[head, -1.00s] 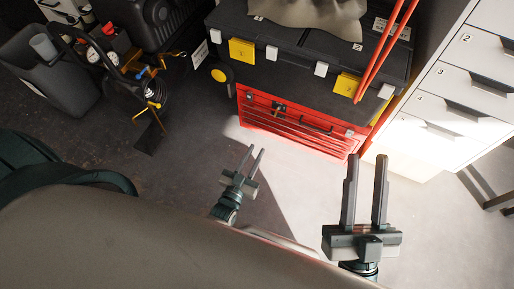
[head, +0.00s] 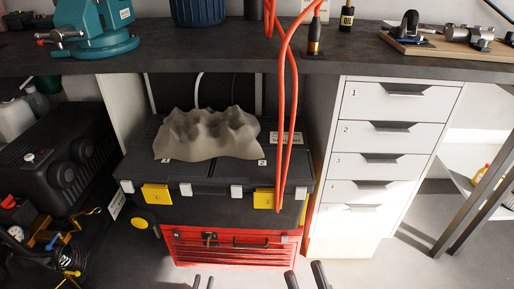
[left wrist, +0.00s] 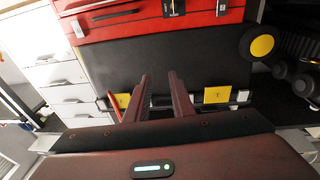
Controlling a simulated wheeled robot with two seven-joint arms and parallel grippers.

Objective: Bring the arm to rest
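The tips of my left gripper (head: 203,282) show at the bottom edge of the head view, apart with nothing between them. In the left wrist view the left gripper's two dark fingers (left wrist: 159,82) stand apart and empty. My right gripper (head: 305,275) shows only its fingertips at the bottom edge of the head view, to the right of the left one. Its fingers are apart with nothing seen between them. Both arms are otherwise out of the head view.
A red tool chest (head: 238,249) stands under the bench below a black toolbox (head: 222,205) with a grey cloth (head: 207,137) on it. A white drawer unit (head: 376,190) stands to the right. Orange-red tubing (head: 288,120) hangs from the workbench (head: 200,56). A teal vise (head: 95,30) sits on top.

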